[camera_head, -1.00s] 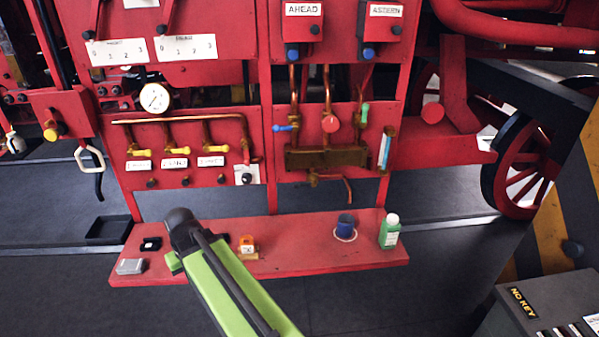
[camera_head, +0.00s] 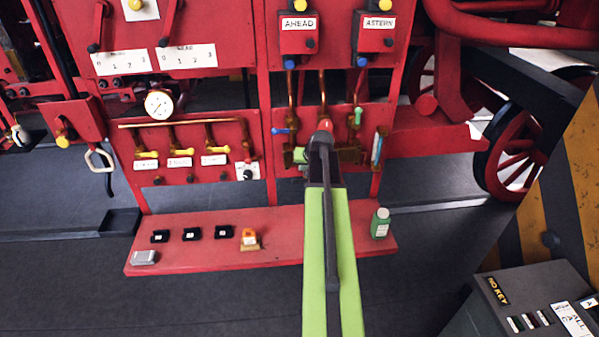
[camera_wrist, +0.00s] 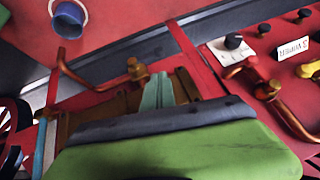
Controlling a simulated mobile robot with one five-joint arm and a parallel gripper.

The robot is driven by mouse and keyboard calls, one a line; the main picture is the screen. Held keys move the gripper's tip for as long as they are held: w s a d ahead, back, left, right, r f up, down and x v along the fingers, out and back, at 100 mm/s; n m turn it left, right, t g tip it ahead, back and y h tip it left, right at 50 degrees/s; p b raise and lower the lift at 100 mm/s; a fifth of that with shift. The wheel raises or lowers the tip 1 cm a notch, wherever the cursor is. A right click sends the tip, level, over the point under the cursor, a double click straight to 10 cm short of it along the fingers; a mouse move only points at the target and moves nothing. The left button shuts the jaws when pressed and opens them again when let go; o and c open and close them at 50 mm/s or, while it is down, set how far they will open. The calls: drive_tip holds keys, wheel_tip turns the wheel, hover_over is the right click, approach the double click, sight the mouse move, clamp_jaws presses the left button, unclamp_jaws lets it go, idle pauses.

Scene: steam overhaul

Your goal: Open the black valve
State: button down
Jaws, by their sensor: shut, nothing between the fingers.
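The black valve (camera_head: 247,174) is a small black knob on a white plate at the lower right of the left red panel. In the wrist view, the black valve (camera_wrist: 233,42) shows on its white plate at the upper right, apart from my fingers. My gripper (camera_wrist: 160,90) is shut and empty, with its pale green fingers in front of the brass block. In the head view my arm covers most of the gripper, which is to the right of the valve by the right panel.
Copper pipes with yellow handles (camera_head: 181,153) run above the valve. A brass block (camera_wrist: 110,100) with pipes is close to my fingers. The red shelf (camera_head: 280,221) below holds small black pieces, an orange item and a green bottle (camera_head: 380,224). A blue cup (camera_wrist: 68,20) shows in the wrist view.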

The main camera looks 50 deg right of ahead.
sight(302, 180)
drive_tip(key=b+x, duration=0.7)
drive_tip(key=x, duration=0.3)
drive_tip(key=shift+b, duration=0.4)
drive_tip(key=shift+s+d+f, duration=0.1)
drive_tip(key=shift+s+d, duration=0.05)
drive_tip(key=shift+s, duration=0.05)
